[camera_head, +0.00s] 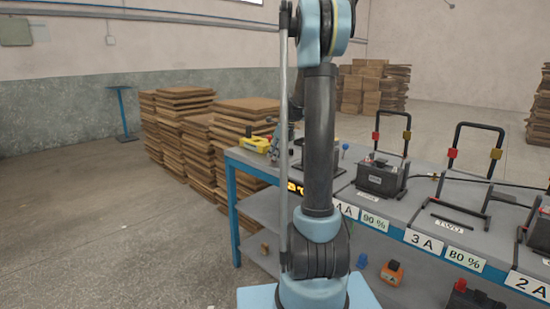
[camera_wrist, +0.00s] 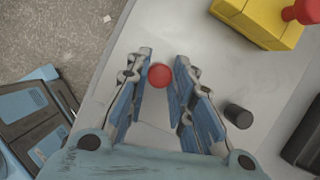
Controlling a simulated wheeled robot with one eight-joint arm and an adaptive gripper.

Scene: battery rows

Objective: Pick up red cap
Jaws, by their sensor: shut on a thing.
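The red cap (camera_wrist: 159,76), small and round, sits between the fingertips of my gripper (camera_wrist: 163,62) in the wrist view. Both blue-grey fingers are shut on it, one at each side. The grey table top (camera_wrist: 245,76) lies below. I cannot tell whether the cap is touching the table or clear of it. In the head view my own arm hides the gripper tips and the cap.
A black cylinder (camera_wrist: 238,116) stands right of the gripper. A yellow block (camera_wrist: 262,20) with a red knob is at the upper right. In the head view, a dark battery (camera_head: 381,177) and several black frames stand along the bench. Wooden stacks (camera_head: 243,120) stand behind.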

